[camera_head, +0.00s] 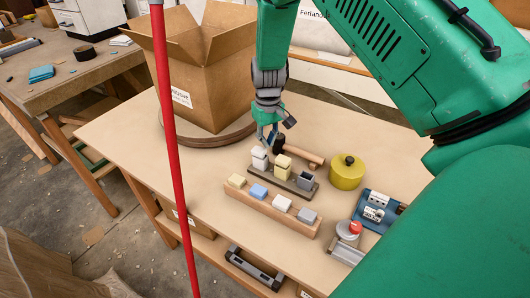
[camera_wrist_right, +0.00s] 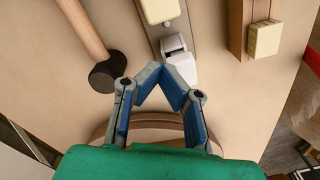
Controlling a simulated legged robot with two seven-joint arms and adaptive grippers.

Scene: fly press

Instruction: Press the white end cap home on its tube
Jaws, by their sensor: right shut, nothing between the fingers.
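The white end cap (camera_head: 259,152) sits on top of the white square tube (camera_head: 260,163), at the left end of the dark rail. In the wrist view the white cap (camera_wrist_right: 173,43) and the white tube (camera_wrist_right: 183,68) lie just past my fingertips; whether the cap is fully seated is unclear. My right gripper (camera_head: 268,142) is shut and empty, pointing down just above and beside the white cap. It shows in the wrist view (camera_wrist_right: 166,72) with its fingertips together, close to the white tube. My left gripper is not in view.
The rail (camera_head: 297,186) also holds yellow and grey tubes. A wooden block (camera_head: 262,208) with several coloured pieces stands in front. A mallet (camera_head: 304,153) lies behind, a yellow pot (camera_head: 347,172) to the right. A cardboard box (camera_head: 205,85) stands behind left; a red pole (camera_head: 170,130) crosses the foreground.

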